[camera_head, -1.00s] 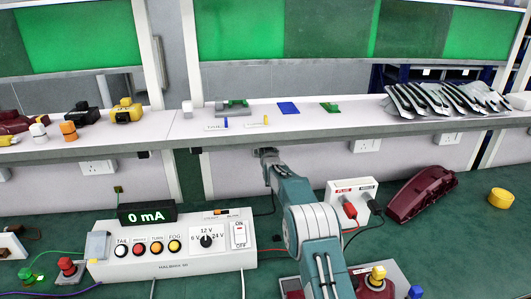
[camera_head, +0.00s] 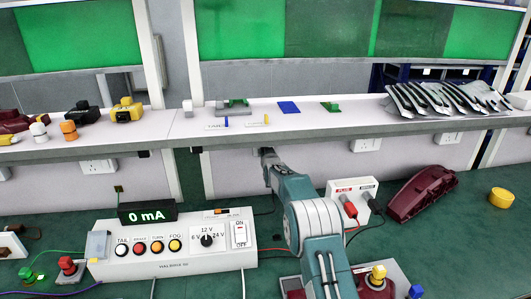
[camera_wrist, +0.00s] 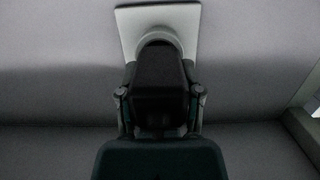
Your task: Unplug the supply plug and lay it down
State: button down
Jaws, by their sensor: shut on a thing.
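The supply plug (camera_wrist: 158,75) is a dark block in the middle of the wrist view, with a lighter round part at its far end against a pale square wall plate (camera_wrist: 128,28). Whether it is fully seated in the plate or slightly drawn out I cannot tell. My gripper (camera_wrist: 160,100) is shut on the plug, one finger on each side. In the head view my gripper (camera_head: 268,157) is at the wall under the shelf, and the plug is mostly hidden by my arm.
The lamp tester box (camera_head: 175,247) with a 0 mA display (camera_head: 148,214) stands left of my arm. A white terminal box (camera_head: 352,190) with red and black plugs and a dark red lamp housing (camera_head: 422,194) stand right. The shelf (camera_head: 330,122) overhangs the wall.

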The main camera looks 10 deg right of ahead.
jog(key=shift+s, duration=0.4)
jog(key=shift+s, duration=0.65)
jog(key=shift+s, duration=1.1)
